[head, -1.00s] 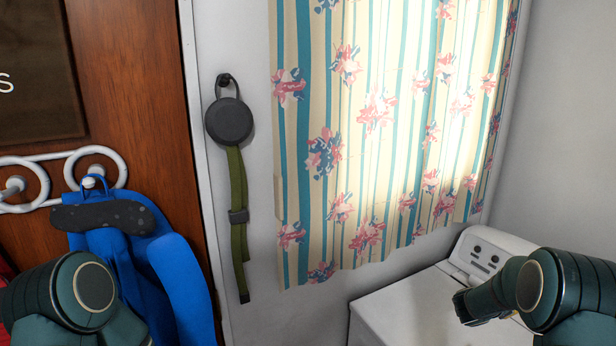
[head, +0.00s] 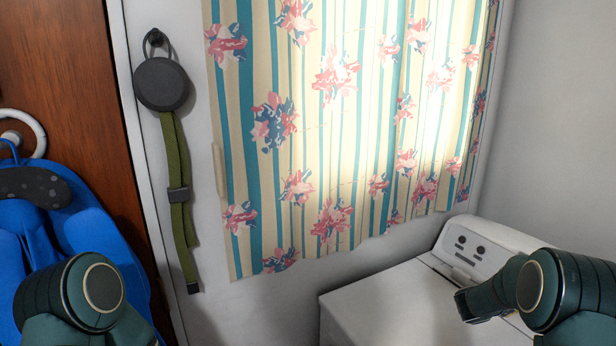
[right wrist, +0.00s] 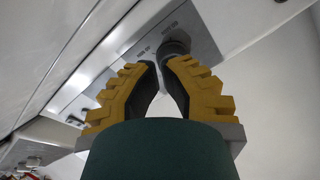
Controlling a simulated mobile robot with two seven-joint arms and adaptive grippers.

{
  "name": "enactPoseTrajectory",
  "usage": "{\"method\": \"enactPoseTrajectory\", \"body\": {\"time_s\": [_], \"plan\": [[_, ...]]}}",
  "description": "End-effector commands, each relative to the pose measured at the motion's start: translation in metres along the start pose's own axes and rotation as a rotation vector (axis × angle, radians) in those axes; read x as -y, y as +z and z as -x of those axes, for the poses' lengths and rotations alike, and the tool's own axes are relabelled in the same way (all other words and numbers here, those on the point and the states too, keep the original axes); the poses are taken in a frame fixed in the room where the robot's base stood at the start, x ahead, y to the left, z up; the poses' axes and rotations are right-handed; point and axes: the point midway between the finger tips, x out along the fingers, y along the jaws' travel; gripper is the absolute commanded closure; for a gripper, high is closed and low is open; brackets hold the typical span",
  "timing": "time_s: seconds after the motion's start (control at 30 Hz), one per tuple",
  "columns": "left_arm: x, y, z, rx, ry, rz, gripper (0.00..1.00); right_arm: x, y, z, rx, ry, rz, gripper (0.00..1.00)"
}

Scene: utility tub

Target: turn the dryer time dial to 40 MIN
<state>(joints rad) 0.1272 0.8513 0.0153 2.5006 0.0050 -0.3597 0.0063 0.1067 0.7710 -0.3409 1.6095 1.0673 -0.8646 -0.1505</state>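The white dryer (head: 385,300) stands at the lower right in the head view. Its raised control panel (head: 470,248) carries small dark dials, too small to read. In the right wrist view, a dark round dial (right wrist: 175,47) sits on the grey panel (right wrist: 130,42), just past my right fingertips. Its setting cannot be read. My right gripper (right wrist: 159,64) has yellow fingers with black pads; a narrow gap shows between them, and nothing is held. My left gripper is out of view.
A floral curtain (head: 330,130) hangs behind the dryer. A round black holder (head: 161,84) with a green strap hangs on the wall. Blue gear (head: 70,240) hangs at the left. A plain wall (head: 560,120) closes off the right side.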

Motion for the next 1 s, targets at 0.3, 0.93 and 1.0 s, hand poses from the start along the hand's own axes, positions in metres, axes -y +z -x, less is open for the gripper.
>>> {"method": "enactPoseTrajectory", "body": {"time_s": [0.3, 0.93, 1.0], "plan": [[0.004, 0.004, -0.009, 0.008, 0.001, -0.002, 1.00, -0.002, 0.001, -0.033, -0.001, 0.002, -0.001, 1.00], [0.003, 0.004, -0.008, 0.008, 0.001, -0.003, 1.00, -0.002, -0.001, -0.070, -0.001, 0.002, 0.002, 1.00], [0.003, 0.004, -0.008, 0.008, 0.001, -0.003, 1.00, -0.002, -0.001, -0.070, -0.002, 0.002, 0.002, 1.00]]}}
